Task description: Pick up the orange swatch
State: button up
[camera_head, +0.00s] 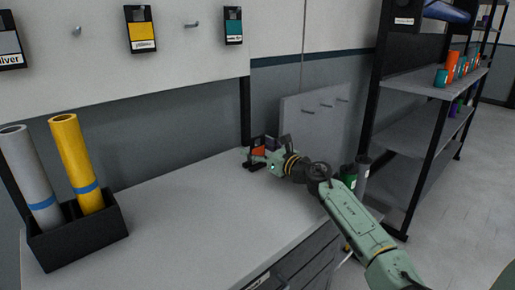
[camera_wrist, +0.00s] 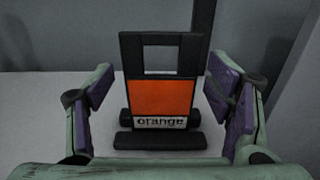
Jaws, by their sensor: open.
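The orange swatch (camera_wrist: 161,98) stands upright in the wrist view. It is a black frame with a square handle opening, an orange panel and a label reading "orange". A dark holder is at its foot. My gripper (camera_wrist: 166,95) is open, with one purple-padded finger on each side of the swatch and a gap on both sides. In the head view my gripper (camera_head: 260,153) is at the far right end of the grey worktop. The orange swatch (camera_head: 259,150) shows there only as a small patch, partly hidden by the gripper.
A black box on the worktop (camera_head: 190,215) at left holds a grey roll (camera_head: 30,170) and a yellow roll (camera_head: 77,160). Yellow (camera_head: 141,30) and teal (camera_head: 233,26) swatches hang on the wall. A shelf rack (camera_head: 425,85) stands at right. The worktop's middle is clear.

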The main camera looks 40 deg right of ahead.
aim_at(258, 136)
jog(key=shift+c, duration=0.2)
jog(key=c, duration=1.1)
jog(key=shift+r+b, duration=0.4)
jog(key=shift+r, duration=0.05)
notch_tip(258, 136, up, 2)
jog(key=shift+r+b, duration=0.1)
jog(key=shift+b, duration=0.45)
jog(key=s+a+r+b, duration=0.1)
jog(key=s+a+b, duration=0.1)
jog(key=s, duration=0.5)
jog(key=s+a+r+b, duration=0.1)
jog(key=s+b, duration=0.1)
jog(key=s, duration=0.6)
jog(key=shift+s+a+b, duration=0.25)
jog(key=shift+a+b, duration=0.1)
